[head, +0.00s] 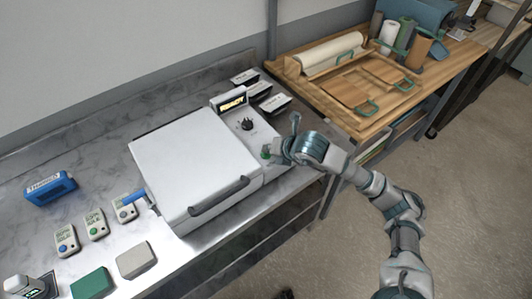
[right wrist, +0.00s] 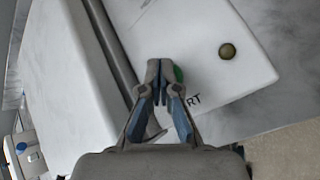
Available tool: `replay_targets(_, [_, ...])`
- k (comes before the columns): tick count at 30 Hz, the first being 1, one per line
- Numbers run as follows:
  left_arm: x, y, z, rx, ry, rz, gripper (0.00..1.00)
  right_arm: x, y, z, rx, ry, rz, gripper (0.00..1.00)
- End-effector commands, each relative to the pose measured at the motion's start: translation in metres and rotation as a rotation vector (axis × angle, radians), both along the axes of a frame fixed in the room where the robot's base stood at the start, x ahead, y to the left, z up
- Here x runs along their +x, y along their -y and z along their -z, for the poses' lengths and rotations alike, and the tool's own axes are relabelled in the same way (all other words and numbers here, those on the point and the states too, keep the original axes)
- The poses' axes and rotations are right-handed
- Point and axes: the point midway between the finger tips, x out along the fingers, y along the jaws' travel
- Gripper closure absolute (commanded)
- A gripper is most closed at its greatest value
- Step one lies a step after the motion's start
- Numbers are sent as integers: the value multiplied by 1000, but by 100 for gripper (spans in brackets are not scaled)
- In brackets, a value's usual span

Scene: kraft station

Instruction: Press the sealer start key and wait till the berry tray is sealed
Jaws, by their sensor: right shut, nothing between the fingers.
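The white sealer (head: 190,165) stands on the marble counter with its lid down, and its display (head: 233,103) reads READY. The green start key (head: 265,153) is on its right-hand panel. My right gripper (head: 276,153) is shut and empty, with its fingertips right at the key. In the right wrist view the shut fingertips (right wrist: 160,68) partly cover the green key (right wrist: 178,74), beside lettering ending in RT. I cannot tell whether they touch it. No berry tray shows; the inside of the sealer is hidden. My left gripper is not in view.
A dark knob (head: 247,124) sits on the sealer panel, and a handle (head: 218,196) runs along the lid front. Several small timers (head: 95,225), a blue timer box (head: 50,188) and a green block (head: 92,284) lie left. A wooden bench (head: 310,85) stands behind right.

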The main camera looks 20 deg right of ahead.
Motion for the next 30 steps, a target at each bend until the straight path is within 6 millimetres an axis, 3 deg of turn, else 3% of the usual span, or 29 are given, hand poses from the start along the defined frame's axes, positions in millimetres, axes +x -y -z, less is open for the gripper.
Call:
replay_targets(17, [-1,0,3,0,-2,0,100,0,0,4,0,-2,-1,100])
replay_targets(30, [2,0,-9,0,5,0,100,0,-3,-14,-1,-1,0,100])
